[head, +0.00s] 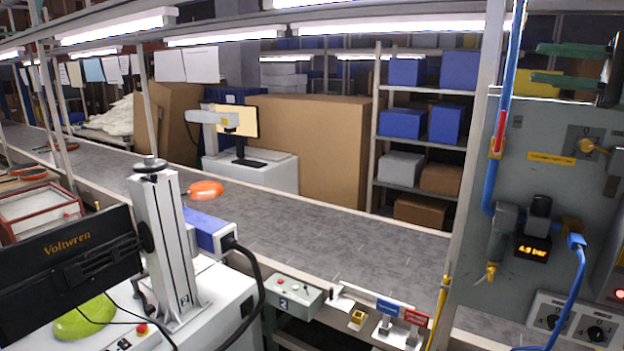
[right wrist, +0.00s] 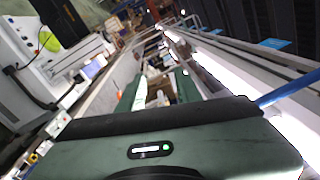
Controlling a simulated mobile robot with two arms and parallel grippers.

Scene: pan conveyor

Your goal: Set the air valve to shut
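The air valve (head: 499,132) sits on the blue vertical air pipe at the right of the head view. Its red lever lies along the pipe, above a yellow body. A small display (head: 533,250) lower on the line reads 4.9 bar. My right gripper (head: 541,63) is at the upper right, in front of the grey panel, with its two dark green fingers apart and nothing between them. It is above and to the right of the lever, not touching it. The right wrist view also shows the spread fingers of this gripper (right wrist: 158,90). My left gripper is not in view.
The grey panel (head: 545,205) carries a brass-coloured knob (head: 590,146), black dials (head: 596,333) and a looping blue hose (head: 581,285). A metal post (head: 473,180) stands left of the pipe. The grey conveyor (head: 330,240) runs behind, with a control box (head: 292,293) at its edge.

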